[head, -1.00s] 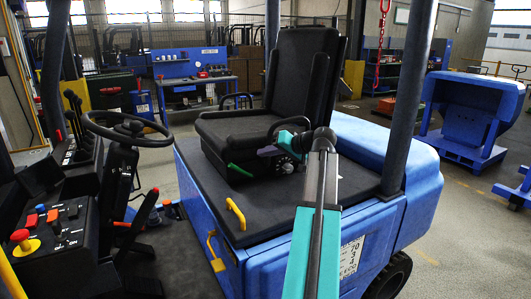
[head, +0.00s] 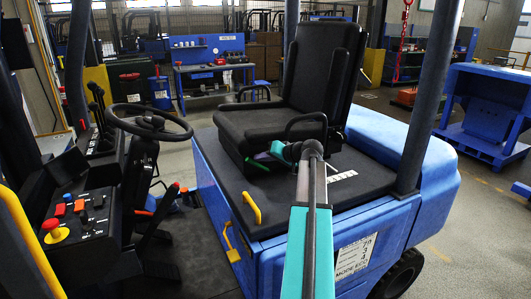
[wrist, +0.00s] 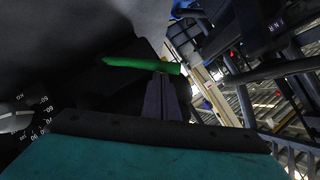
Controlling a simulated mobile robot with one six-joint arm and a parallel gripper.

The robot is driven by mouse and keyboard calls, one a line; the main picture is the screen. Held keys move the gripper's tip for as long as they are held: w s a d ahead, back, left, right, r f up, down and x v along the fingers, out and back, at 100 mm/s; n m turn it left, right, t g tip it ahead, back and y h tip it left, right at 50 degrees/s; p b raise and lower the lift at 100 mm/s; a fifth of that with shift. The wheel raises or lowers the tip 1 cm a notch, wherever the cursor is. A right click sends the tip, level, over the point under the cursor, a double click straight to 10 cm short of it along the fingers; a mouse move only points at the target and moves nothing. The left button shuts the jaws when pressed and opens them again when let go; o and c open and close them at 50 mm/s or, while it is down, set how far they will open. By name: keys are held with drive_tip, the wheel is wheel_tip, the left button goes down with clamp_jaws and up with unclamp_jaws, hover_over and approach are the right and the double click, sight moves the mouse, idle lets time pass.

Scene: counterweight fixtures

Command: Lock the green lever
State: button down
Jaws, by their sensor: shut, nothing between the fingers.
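The green lever (head: 257,166) sticks out low at the side of the black seat (head: 283,115), on its base. In the wrist view the green lever (wrist: 140,66) lies nearly level, its right end at the fingertips. My gripper (wrist: 162,76) is shut and empty, its dark fingers just below the lever's right part. I cannot tell whether they touch it. In the head view my gripper (head: 266,156) is partly hidden by my own arm. It sits close beside the lever, under the seat.
A yellow handle (head: 252,208) stands on the dark deck in front of the seat, with a second yellow handle (head: 230,243) on the blue side. The steering wheel (head: 148,122) is to the left. A numbered dial (wrist: 15,120) shows at the left in the wrist view.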

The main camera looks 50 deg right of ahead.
drive_tip(key=shift+a+f, duration=0.1)
drive_tip(key=shift+f, duration=0.05)
idle(0.4)
drive_tip(key=shift+s+f+b, duration=0.1)
drive_tip(key=shift+b, duration=0.2)
